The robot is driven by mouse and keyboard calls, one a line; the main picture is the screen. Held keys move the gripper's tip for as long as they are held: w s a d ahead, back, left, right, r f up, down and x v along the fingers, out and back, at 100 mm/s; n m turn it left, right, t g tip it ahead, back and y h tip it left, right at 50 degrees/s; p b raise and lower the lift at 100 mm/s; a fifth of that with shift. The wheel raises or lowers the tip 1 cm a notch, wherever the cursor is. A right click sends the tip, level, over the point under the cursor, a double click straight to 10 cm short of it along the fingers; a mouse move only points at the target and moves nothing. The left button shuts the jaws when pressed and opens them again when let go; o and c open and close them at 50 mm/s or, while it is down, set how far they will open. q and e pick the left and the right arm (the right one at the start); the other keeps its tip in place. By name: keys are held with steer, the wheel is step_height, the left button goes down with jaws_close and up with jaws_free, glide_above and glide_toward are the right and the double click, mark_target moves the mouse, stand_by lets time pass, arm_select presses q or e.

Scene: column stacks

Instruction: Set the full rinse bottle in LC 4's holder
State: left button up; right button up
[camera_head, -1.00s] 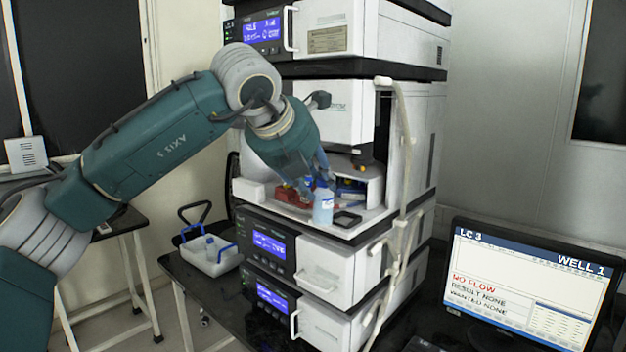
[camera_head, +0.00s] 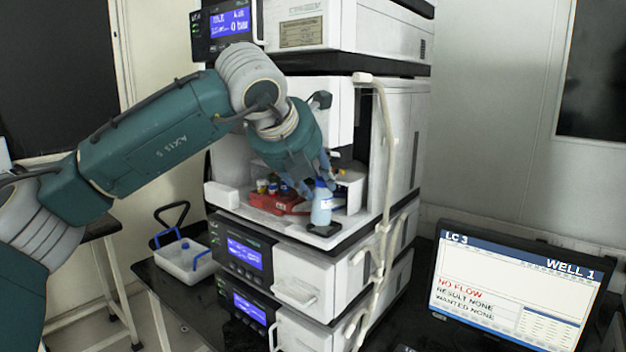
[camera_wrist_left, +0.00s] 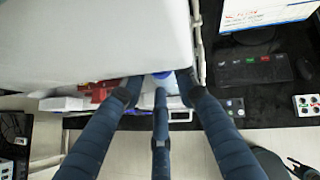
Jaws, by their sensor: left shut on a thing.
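My left gripper (camera_head: 318,178) comes down into the open bay of the instrument stack and is shut on a rinse bottle (camera_head: 322,207), pale blue-white with a blue cap. The bottle is upright. In the left wrist view its blue cap (camera_wrist_left: 162,75) shows between the fingers, and its body is mostly hidden. A small black square holder (camera_head: 325,230) lies at the bay's front edge, right below the bottle. I cannot tell whether the bottle touches it. No LC 4 label is readable on the stack. My right gripper is not in view.
A red rack (camera_head: 278,202) with small vials sits left of the bottle in the bay. A pale tube (camera_head: 383,190) hangs down the bay's right side. A white caddy (camera_head: 182,262) stands on the bench at left. A monitor (camera_head: 515,290) reads LC 3, no flow.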

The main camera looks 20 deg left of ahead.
arm_select(q)
steer(key=shift+w+f, duration=0.1)
steer(key=shift+s, duration=0.3)
steer(key=shift+d, duration=0.1)
steer(key=shift+w+d, duration=0.2)
steer(key=shift+w, duration=0.05)
steer(key=shift+s, duration=0.15)
steer(key=shift+w, duration=0.35)
stand_by(0.3)
steer(key=shift+f+b, duration=0.75)
steer(key=shift+b, duration=0.4)
stand_by(0.6)
